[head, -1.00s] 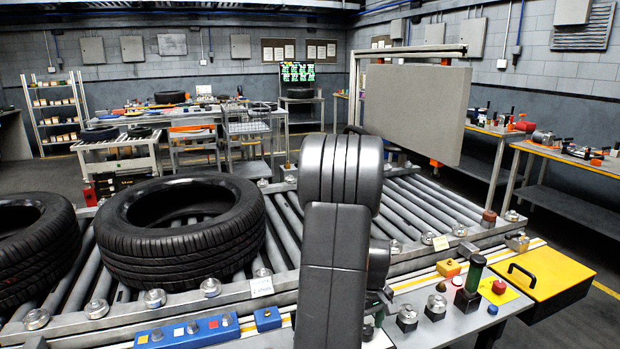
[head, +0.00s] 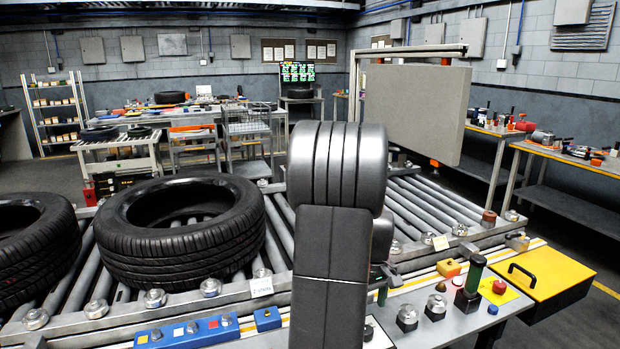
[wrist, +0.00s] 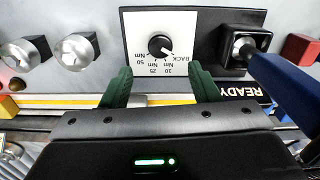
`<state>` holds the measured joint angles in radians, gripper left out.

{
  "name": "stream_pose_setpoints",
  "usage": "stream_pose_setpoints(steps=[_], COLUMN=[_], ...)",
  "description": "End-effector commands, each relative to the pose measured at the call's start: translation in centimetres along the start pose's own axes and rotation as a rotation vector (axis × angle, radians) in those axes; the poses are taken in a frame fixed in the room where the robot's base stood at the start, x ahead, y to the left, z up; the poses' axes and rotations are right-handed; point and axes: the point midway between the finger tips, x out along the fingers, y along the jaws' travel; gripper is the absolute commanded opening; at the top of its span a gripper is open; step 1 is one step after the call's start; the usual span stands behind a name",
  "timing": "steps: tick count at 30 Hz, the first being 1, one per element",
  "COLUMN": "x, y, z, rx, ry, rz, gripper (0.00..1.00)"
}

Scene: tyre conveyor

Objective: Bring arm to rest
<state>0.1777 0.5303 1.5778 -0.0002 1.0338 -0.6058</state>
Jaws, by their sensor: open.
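My arm (head: 330,255) stands up in the middle of the head view, bent at a ribbed joint (head: 337,165). It hides most of what is behind it, and I cannot make out my gripper clearly in that view. In the wrist view my gripper (wrist: 160,82) is open, with its two green fingers apart and nothing between them held. Beyond the fingers is a white dial panel (wrist: 140,30) with a black knob (wrist: 160,45) and upside-down Nm markings. I cannot tell whether the fingers touch the panel.
Two tyres (head: 180,250) (head: 35,265) lie on the roller conveyor (head: 430,205) left of my arm. A grey panel (head: 415,110) hangs over the conveyor. Silver knobs (wrist: 75,48) and a blue handle (wrist: 285,85) flank the dial. A yellow box (head: 545,280) sits at right.

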Motion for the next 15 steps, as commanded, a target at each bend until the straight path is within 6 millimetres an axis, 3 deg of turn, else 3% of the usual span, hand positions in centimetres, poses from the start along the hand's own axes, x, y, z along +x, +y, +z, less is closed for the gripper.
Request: stream_pose_setpoints(steps=[11,15], x=[7.8,7.8], y=[-0.1,0.0], z=[0.1,0.0], rx=[0.001,0.099], ry=[-0.004,0.0], rz=[-0.003,0.0], gripper=[0.56,0.56])
